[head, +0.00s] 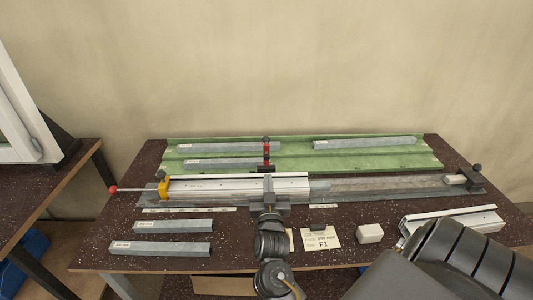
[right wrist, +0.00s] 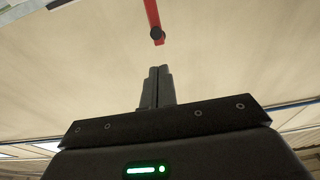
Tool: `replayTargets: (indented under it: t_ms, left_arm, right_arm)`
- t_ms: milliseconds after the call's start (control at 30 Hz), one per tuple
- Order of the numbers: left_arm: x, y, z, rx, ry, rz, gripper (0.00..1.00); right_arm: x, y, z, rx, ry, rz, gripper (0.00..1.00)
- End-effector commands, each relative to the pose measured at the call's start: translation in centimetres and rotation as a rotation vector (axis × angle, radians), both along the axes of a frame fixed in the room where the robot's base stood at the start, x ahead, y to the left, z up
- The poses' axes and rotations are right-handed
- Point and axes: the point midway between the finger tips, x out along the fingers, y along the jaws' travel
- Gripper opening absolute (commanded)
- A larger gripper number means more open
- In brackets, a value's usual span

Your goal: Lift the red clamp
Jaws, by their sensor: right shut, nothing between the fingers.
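The red clamp (head: 266,155) stands upright at the front edge of the green tray, left of the middle of the bench, with a dark knob on top. My right gripper (head: 268,187) reaches over the bench from the front, nearer to me than the clamp. Its fingers (right wrist: 157,72) are shut and empty, with a gap in the picture between their tips and the knob. My left gripper is in neither view.
The green tray (head: 415,162) holds several grey profiles. A long rail with a yellow block (head: 163,187) and a red-ended rod (head: 113,189) lies across the bench. Two profiles (head: 160,248) lie front left. A pale block (head: 369,234) and a card (head: 321,239) lie front right.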

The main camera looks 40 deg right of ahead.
Motion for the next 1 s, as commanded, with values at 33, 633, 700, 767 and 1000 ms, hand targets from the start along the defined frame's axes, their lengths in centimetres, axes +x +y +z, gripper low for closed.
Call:
replayTargets:
  t_ms: [33,633,700,767,1000]
  left_arm:
    - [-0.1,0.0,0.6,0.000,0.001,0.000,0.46]
    - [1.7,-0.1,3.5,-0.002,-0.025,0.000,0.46]
    - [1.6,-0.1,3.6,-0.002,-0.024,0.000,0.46]
    - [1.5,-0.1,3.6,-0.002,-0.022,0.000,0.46]
    - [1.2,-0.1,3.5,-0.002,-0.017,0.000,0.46]
  right_arm:
    - [0.9,-0.7,0.6,-0.004,-0.002,0.000,0.00]
    - [8.4,-6.8,2.2,-0.001,0.001,-0.004,0.00]
    - [8.6,-7.0,2.2,0.000,0.000,-0.004,0.00]
    - [8.7,-7.1,2.2,0.000,0.000,-0.004,0.00]
    - [8.8,-7.1,2.1,0.000,0.000,-0.004,0.00]
